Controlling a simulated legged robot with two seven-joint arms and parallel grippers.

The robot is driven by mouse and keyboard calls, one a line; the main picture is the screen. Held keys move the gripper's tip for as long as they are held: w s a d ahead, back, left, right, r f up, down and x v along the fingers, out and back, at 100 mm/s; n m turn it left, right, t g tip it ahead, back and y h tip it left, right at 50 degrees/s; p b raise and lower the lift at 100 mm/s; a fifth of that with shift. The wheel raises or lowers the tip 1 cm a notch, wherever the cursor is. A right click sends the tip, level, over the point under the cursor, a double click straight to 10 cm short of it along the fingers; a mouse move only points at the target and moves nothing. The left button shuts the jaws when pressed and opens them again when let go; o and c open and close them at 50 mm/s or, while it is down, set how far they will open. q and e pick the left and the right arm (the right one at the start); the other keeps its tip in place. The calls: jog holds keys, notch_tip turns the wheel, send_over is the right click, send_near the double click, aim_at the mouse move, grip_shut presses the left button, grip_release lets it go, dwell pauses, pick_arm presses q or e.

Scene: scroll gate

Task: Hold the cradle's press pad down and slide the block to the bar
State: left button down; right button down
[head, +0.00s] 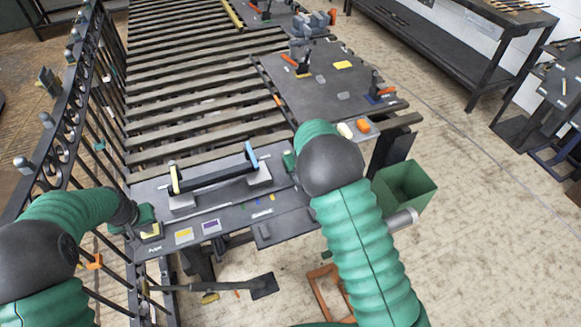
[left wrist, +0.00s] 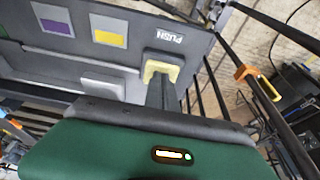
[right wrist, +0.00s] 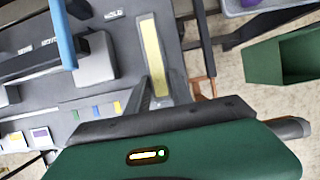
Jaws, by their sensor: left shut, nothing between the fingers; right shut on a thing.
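A yellow pad (left wrist: 160,72) marked PUSH sits at the table's near left corner. My left gripper (left wrist: 166,92) is shut and empty, its tips at the pad and seemingly touching it. In the head view that gripper (head: 140,218) is at the corner. A black bar (head: 212,180), with yellow and blue end pieces, spans two grey blocks (head: 182,201) (head: 259,175). A narrow yellow-topped piece (right wrist: 152,55) lies beside the right grey block (right wrist: 97,62). My right gripper (right wrist: 165,100) is shut with this piece between its fingers. In the head view my right arm hides this grip.
Yellow and purple squares (head: 184,236) (head: 211,226) lie flat on the table's front part. A green bin (head: 405,187) stands right of my right arm. A railing (head: 60,150) runs along the left. Another dark table (head: 320,95) stands behind on the slats.

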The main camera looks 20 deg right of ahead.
pick_arm(q)
jog(key=shift+f, duration=0.15)
pick_arm(e)
jog(key=a, duration=0.9)
jog(key=shift+a, duration=0.4)
pick_arm(q)
jog(key=shift+s, duration=0.1)
pick_arm(e)
jog(key=c, duration=1.1)
grip_release()
jog(key=shift+d, duration=0.1)
